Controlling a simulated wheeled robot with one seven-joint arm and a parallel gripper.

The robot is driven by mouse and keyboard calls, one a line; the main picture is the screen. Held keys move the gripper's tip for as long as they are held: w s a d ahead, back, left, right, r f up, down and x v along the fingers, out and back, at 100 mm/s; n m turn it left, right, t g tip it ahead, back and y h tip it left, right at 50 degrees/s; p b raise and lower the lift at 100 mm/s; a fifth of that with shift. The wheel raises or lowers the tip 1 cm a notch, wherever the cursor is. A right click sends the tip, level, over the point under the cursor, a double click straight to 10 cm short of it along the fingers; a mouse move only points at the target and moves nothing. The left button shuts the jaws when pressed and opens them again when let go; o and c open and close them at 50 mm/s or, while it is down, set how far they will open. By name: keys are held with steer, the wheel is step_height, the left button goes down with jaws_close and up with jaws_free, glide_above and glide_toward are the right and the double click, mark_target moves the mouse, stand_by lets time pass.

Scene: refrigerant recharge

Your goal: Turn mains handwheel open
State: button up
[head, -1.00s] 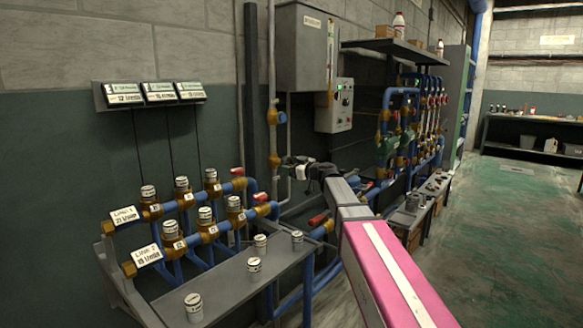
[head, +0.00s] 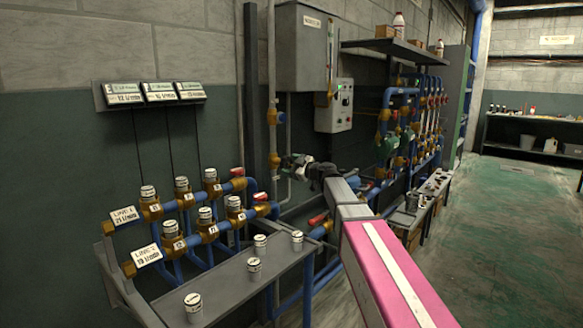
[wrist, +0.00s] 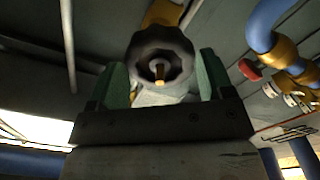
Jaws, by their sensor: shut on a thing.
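The mains handwheel (wrist: 146,52) is a dark, lobed wheel with a brass-coloured stem end at its centre. It fills the middle of the wrist view, between the two green fingers of my gripper (wrist: 163,78). My gripper is shut on the handwheel, one finger at each side of the rim. In the head view, my gripper (head: 298,162) reaches to the vertical mains pipe beside a brass fitting (head: 274,160). The handwheel itself is too small and covered there to make out clearly.
A grey bench (head: 238,288) with several white canisters and a labelled valve manifold (head: 190,215) stands to the left. A control box (head: 334,105) hangs above my gripper. Blue pipework (head: 405,125) lies beyond to the right. Green floor (head: 510,220) is clear at the right.

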steer(key=shift+s+d+n, duration=0.1)
steer(key=shift+n, duration=0.7)
steer(key=shift+n, duration=0.8)
steer(key=o, duration=0.6)
steer(key=shift+n, duration=0.3)
steer(key=o, duration=0.3)
steer(key=shift+d, duration=0.1)
steer(key=v, duration=0.6)
steer(key=shift+s+d, duration=0.25)
